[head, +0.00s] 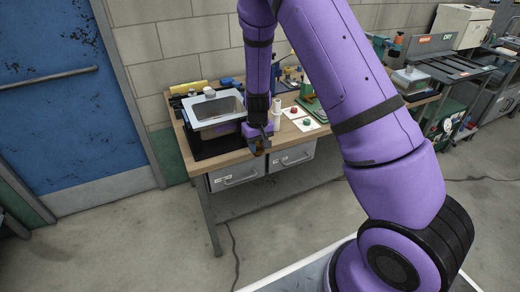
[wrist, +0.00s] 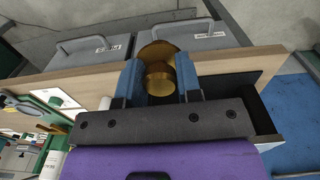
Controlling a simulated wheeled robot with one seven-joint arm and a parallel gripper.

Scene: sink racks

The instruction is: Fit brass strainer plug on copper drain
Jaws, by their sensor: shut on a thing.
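The brass strainer plug (wrist: 159,78) is a round, gold-brown piece with a wide flange and a narrower cylinder. My gripper (wrist: 160,82) is shut on it, with one blue-grey finger on each side. In the head view, my gripper (head: 260,138) points down at the bench's front edge, right of the sink, with the plug (head: 258,150) small and dark below it. The light grey sink (head: 213,127) stands at the bench's left end. The copper drain cannot be made out in either view.
The wooden bench (head: 205,165) has two grey drawers (head: 237,176) under its front edge. A black mat (head: 205,147) lies before the sink. White cards with red and green buttons (head: 303,121) lie right of my gripper, near a pale bottle (head: 277,106).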

